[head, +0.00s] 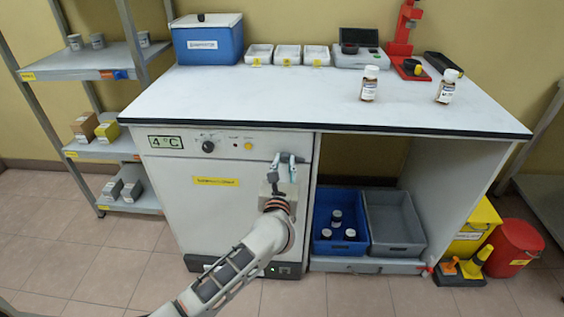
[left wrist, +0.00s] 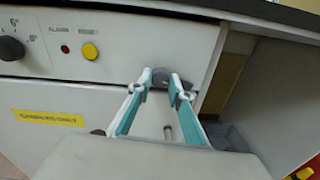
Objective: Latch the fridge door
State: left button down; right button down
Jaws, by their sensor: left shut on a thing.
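The fridge (head: 180,144) is built in under the left half of the white bench. Its white door (head: 215,215) carries a yellow label and looks flush with the front; I cannot tell whether a small gap remains. My left gripper (head: 284,160) is at the upper right corner of the door. In the left wrist view its teal-lined fingers (left wrist: 160,88) are closed around a small dark grey latch piece (left wrist: 160,77) below the control panel. The fingers hide much of the latch, so its exact position is unclear. My right gripper is not in view.
The control panel has a black knob (left wrist: 11,48) and a yellow button (left wrist: 90,51). Right of the fridge is an open bay with a blue crate (head: 322,247) and a grey crate (head: 396,245). Two bottles, white trays and a blue cooler (head: 207,43) stand on the bench.

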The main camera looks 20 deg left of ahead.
pick_arm(q)
jog(key=m+p, duration=0.1)
jog(key=r+m+p, duration=0.1)
jog(key=m, duration=0.1)
jog(key=m+p, duration=0.2)
jog(key=shift+f+m, duration=0.1)
jog(key=shift+m, duration=0.2)
jog(key=m+p, duration=0.2)
jog(key=shift+m, duration=0.3)
jog(key=m+p, duration=0.1)
jog(key=m, duration=0.1)
jog(key=m+p, duration=0.1)
jog(key=shift+f+m, duration=0.2)
jog(key=shift+m, duration=0.2)
jog(key=shift+f+m+p, duration=0.15)
jog(key=shift+m+p, duration=0.45)
jog(key=shift+m, duration=0.5)
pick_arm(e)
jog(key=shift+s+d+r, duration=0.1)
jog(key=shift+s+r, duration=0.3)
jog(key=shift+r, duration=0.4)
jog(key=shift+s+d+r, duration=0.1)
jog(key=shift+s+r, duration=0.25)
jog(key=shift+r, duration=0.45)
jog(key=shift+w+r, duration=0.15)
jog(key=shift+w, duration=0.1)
